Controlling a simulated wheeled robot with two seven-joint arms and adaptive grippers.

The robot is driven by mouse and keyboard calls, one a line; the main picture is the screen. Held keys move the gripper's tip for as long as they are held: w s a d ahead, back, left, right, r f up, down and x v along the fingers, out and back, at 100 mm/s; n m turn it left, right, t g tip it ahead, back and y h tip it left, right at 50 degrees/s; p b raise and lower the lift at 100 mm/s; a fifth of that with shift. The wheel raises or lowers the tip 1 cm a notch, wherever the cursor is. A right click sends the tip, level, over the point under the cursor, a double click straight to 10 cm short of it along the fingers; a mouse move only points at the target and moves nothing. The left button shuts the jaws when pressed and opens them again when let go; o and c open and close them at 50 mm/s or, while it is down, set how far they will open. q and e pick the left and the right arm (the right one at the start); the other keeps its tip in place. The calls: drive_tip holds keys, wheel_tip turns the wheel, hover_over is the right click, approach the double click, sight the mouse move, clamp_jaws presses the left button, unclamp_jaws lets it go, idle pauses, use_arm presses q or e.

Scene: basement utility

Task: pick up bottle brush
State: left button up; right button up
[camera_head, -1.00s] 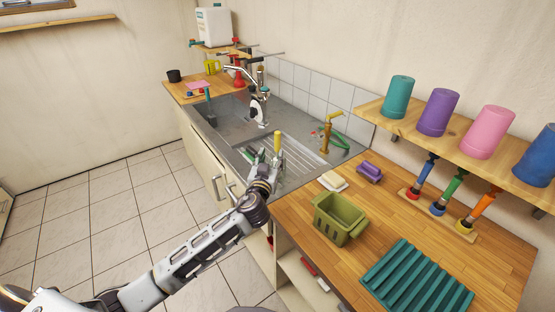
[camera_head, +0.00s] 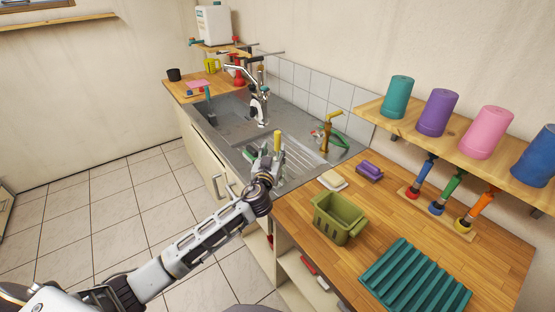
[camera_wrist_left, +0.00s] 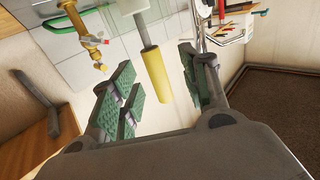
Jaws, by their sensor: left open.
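The bottle brush appears to be the item with a yellow handle (camera_head: 277,139) standing up at the sink's near end. In the left wrist view its yellow handle (camera_wrist_left: 156,76) and grey shaft lie between my finger pads, with a gap on both sides. Its brush end is not clear to see. My left gripper (camera_head: 266,155) is open around or just beside the handle in the head view; it also shows in the left wrist view (camera_wrist_left: 165,88) with green ribbed pads apart. My right gripper is not in view.
The steel sink (camera_head: 300,159) has a brass tap (camera_head: 327,132) close to the right. On the wooden counter are a green basket (camera_head: 338,216), a purple sponge (camera_head: 369,171) and a teal rack (camera_head: 415,281). A shelf with coloured cups (camera_head: 438,112) overhangs the right. Floor at left is clear.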

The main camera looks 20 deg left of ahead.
sight(277, 146)
use_arm(q)
drive_tip(key=shift+w+d+r+p, duration=0.1)
drive_tip(key=shift+w+p, duration=0.2)
drive_tip(key=shift+w, duration=0.4)
drive_tip(key=shift+w+d+r+p, duration=0.1)
drive_tip(key=shift+w+p, duration=0.15)
drive_tip(key=shift+w, duration=0.45)
drive_tip(key=shift+w+a+f, duration=0.1)
drive_tip(key=shift+w+a, duration=0.05)
drive_tip(key=shift+w, duration=0.9)
drive_tip(key=shift+c, duration=0.9)
clamp_jaws()
